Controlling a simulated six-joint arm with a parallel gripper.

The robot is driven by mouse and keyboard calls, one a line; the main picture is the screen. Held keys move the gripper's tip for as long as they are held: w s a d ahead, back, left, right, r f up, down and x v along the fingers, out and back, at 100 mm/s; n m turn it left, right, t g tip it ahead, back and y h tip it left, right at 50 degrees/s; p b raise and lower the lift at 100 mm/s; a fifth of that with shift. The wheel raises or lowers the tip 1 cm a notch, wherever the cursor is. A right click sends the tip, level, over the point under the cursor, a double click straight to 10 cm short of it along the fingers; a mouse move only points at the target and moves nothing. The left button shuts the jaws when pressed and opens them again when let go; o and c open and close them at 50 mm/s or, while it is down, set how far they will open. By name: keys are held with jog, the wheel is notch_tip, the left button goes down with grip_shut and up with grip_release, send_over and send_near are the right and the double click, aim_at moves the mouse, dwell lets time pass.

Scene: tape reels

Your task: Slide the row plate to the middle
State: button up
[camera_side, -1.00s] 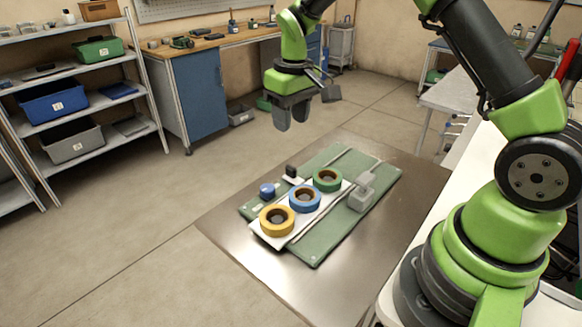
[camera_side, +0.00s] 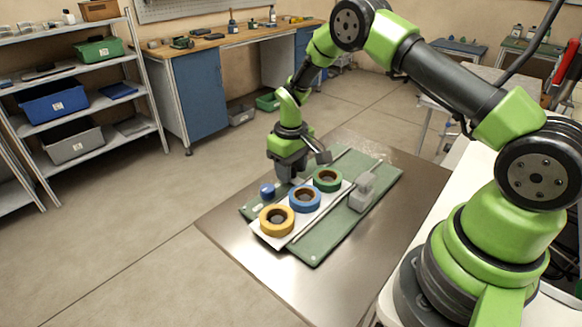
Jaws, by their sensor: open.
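The white row plate (camera_side: 262,232) lies on the green board, towards its left side. It carries a yellow tape reel (camera_side: 277,220), a blue tape reel (camera_side: 305,199) and a green tape reel (camera_side: 327,180) in a diagonal line. My gripper (camera_side: 288,178) points down behind the blue and green reels, at the plate's far edge. It is open. Its fingers hide the spot where a small dark knob stood; I cannot tell whether they touch it.
The green board (camera_side: 318,248) rests on a metal table top (camera_side: 230,224). A small blue round piece (camera_side: 267,190) sits left of my gripper. A grey block (camera_side: 361,193) stands on the board's right side. The table's front is clear.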

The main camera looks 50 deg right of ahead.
grip_shut()
jog(key=d, duration=0.8)
grip_release()
jog(key=shift+s, duration=0.1)
notch_tip(320, 180, up, 10)
dwell(0.5)
